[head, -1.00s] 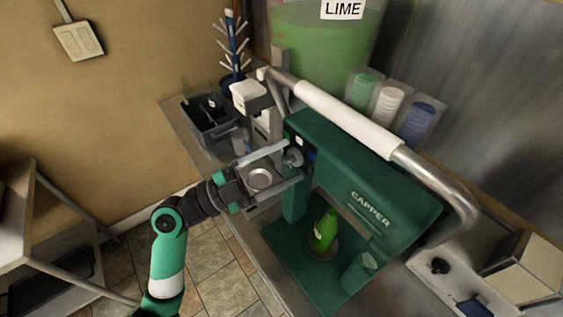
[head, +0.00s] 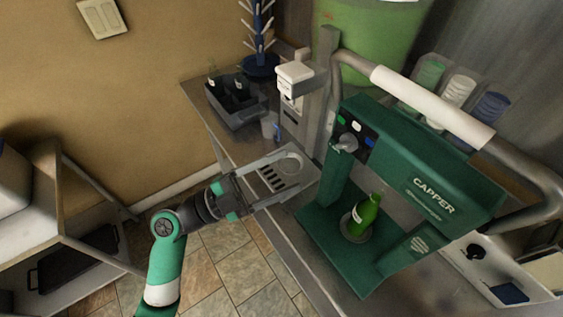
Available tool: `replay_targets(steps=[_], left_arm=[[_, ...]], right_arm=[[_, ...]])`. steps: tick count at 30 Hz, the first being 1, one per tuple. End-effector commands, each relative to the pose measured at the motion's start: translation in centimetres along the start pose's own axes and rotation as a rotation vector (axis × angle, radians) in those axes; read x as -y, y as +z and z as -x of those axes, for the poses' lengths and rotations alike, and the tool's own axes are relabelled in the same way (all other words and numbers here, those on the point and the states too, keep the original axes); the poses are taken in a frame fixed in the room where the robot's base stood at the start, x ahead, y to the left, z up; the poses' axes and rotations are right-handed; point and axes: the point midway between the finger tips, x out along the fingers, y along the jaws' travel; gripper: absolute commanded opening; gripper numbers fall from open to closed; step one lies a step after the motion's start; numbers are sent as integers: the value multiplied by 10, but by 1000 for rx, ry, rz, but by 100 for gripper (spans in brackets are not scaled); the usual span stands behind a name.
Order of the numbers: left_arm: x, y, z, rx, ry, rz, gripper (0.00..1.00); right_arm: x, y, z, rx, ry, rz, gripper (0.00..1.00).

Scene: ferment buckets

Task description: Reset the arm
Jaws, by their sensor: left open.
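My left gripper (head: 291,170) is open, with nothing held between its two long grey fingers. It hangs above the metal counter's left edge, left of the green capper (head: 420,165) and apart from it. The left arm reaches in from the bottom left. The capper has a long handle with a white grip (head: 430,105) and a grey knob (head: 345,143) on its front panel. A green bottle (head: 365,214) stands upright on the capper's base. My right gripper is out of view.
A dark crate (head: 235,112) holding bottles, a blue drying rack (head: 261,65) and a green bucket (head: 372,40) stand behind. Open floor (head: 215,255) lies below.

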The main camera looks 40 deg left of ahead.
Motion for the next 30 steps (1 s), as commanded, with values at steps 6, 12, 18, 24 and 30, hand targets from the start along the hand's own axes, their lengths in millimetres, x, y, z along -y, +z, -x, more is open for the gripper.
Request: replay_targets(steps=[6,12,18,24,30], left_arm=[[0,0,0,1,-1,0,72],[9,-37,-27,-78,27,-26,72],[69,-167,-107,-242,7,-293,72],[182,-290,-139,-225,-285,-172,72],[261,-299,-97,-249,-599,255,72]], right_arm=[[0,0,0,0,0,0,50],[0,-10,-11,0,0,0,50],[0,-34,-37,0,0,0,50],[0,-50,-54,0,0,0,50],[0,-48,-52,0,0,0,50]])
